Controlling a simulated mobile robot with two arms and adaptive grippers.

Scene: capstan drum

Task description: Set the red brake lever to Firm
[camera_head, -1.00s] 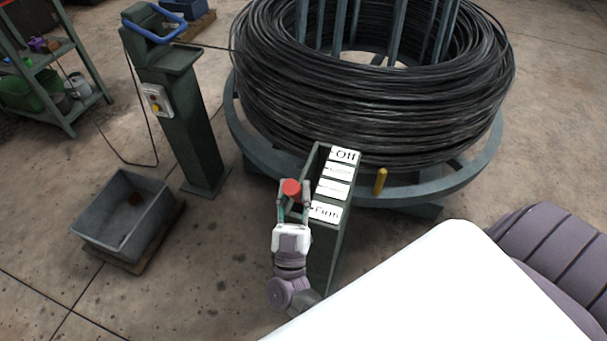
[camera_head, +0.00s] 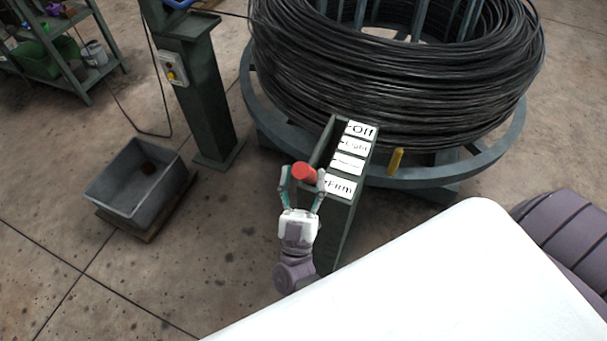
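The red brake lever's knob (camera_head: 305,172) stands over the slot side of a dark green brake box (camera_head: 341,230). The box top carries white labels reading Off (camera_head: 361,130), Light, a third too small to read surely, and Firm (camera_head: 339,186) nearest me. In the picture the knob lies left of the labels, about level with the third label and Firm. The lever's shaft is hidden.
A large coil of black wire (camera_head: 390,85) sits on a round blue-grey stand behind the box, with a yellow peg (camera_head: 395,161) beside it. A green post (camera_head: 205,100) and a grey bin (camera_head: 140,185) stand left. Open floor lies between the bin and the box.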

